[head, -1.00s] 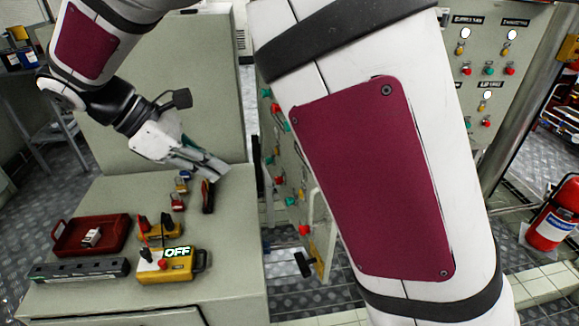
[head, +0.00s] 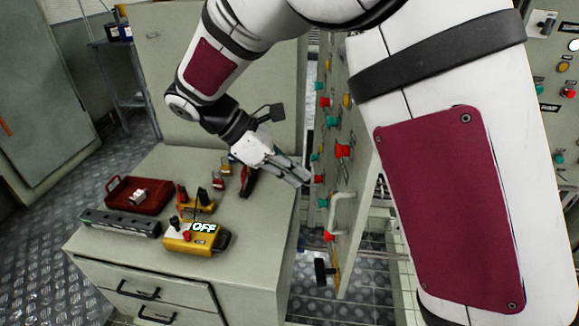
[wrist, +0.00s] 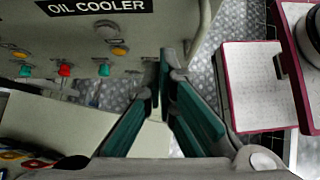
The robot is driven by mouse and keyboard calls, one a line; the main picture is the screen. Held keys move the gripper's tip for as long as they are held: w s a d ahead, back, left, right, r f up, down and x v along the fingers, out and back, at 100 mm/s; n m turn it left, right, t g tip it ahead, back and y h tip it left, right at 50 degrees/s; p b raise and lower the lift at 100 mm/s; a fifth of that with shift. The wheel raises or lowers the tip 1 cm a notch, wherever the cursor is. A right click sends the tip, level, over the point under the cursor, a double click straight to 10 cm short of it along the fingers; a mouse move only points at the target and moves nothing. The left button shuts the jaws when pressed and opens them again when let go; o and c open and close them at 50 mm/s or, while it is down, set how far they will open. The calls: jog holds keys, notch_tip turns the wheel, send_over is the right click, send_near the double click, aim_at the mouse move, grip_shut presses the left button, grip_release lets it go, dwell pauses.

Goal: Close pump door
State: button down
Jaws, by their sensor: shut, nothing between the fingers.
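A panel (head: 345,190) stands edge-on to the right of the cabinet, with coloured knobs and a light handle (head: 337,203) on its face; it looks like an open door, but I cannot tell for sure that it is the pump door. My gripper (head: 304,179) is shut and empty, its fingertips just left of the panel's knobs. In the wrist view my gripper (wrist: 164,62) has its fingers together beside a panel labelled "OIL COOLER" (wrist: 60,35) with coloured knobs. Whether the fingertips touch the panel is unclear. My arm hides much of the panel's right side.
A grey cabinet (head: 150,272) bears a yellow box reading "OFF" (head: 195,238), a red tray (head: 138,196), a dark power strip (head: 121,222) and several padlocks. Another control panel (head: 560,100) is at right. Metal floor lies free at left (head: 40,260).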

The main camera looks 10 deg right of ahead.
jog(key=d+f+b, duration=0.2)
jog(key=d+f, duration=0.1)
jog(key=d, duration=0.4)
jog(key=shift+s+d+f, duration=0.2)
jog(key=shift+s, duration=0.05)
